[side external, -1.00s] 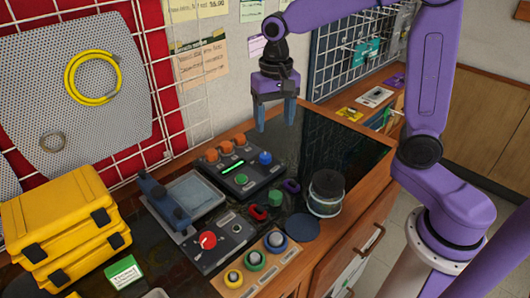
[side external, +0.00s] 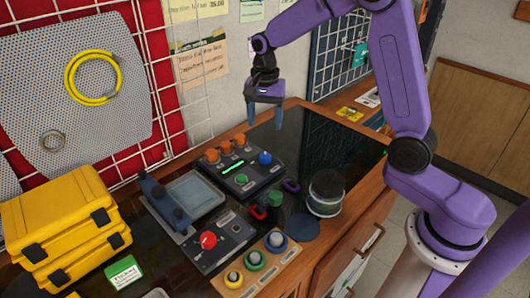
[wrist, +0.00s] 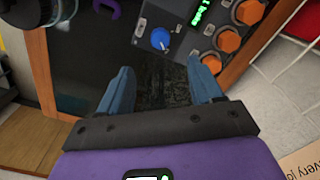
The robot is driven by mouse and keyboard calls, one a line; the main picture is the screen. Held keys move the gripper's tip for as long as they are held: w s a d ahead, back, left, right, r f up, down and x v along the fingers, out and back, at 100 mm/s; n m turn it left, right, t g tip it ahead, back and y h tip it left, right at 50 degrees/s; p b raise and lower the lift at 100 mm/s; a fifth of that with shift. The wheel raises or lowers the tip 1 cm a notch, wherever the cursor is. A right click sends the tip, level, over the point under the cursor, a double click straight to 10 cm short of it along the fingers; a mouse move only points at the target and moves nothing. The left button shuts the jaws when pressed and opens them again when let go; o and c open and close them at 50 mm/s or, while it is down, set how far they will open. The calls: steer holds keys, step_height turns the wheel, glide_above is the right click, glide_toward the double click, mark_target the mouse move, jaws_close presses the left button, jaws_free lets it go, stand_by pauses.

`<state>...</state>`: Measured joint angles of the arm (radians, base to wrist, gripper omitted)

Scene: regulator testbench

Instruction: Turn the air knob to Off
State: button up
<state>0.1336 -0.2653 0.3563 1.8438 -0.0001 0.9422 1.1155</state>
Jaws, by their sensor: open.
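A dark control panel (side external: 238,172) lies on the bench, with several orange knobs (side external: 226,148) along its back, a lit green display, a blue knob (side external: 265,158) and a green knob (side external: 240,179). Its labels are too small to read, so I cannot tell which knob is the air knob. In the wrist view the blue knob (wrist: 160,39) has a white pointer mark, and orange knobs (wrist: 229,40) stand to its right. My gripper (side external: 266,120) is open and empty, above the bench behind the panel. Its blue fingers (wrist: 160,80) are apart from every knob.
A second panel with a red button (side external: 208,240) and a wooden block with coloured ring buttons (side external: 256,259) lie nearer. A round jar (side external: 326,192) stands at right. Yellow cases (side external: 65,225) are at left. The black bench top behind the panel is clear.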

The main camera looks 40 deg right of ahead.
mark_target(265, 156)
step_height(265, 156, down, 12)
steer(key=shift+r, duration=0.15)
steer(key=shift+c, duration=0.3)
steer(key=c, duration=1)
